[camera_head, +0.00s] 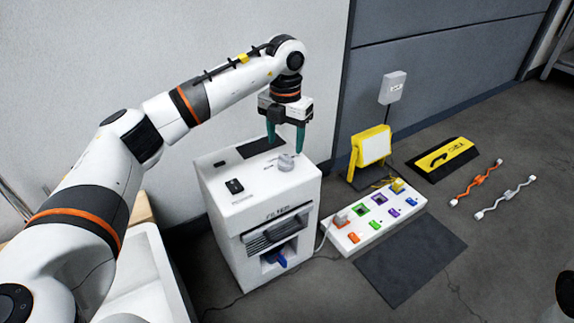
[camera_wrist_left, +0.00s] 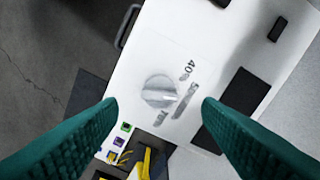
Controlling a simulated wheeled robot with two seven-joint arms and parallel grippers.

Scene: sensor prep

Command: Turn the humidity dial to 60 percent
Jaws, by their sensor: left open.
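The humidity dial (camera_head: 286,162) is a small light grey round knob on the top face of a white box-shaped machine (camera_head: 221,190). My left gripper (camera_head: 285,146) points down just above the dial, its two green fingers open and apart. In the left wrist view the dial (camera_wrist_left: 158,90) sits between the open fingertips, with nothing gripped. Printing beside it reads 40 percent; the other markings are smudged or too small to read. I cannot tell exactly where the dial's pointer is set. My right gripper is not in view.
The machine's top also bears a black switch (camera_head: 234,186) and a dark flat panel. A white strip with coloured sockets (camera_head: 366,235), a yellow lamp (camera_head: 371,147), a black and yellow wedge (camera_head: 445,158) and two cables lie to the right. A grey mat (camera_head: 405,262) lies in front.

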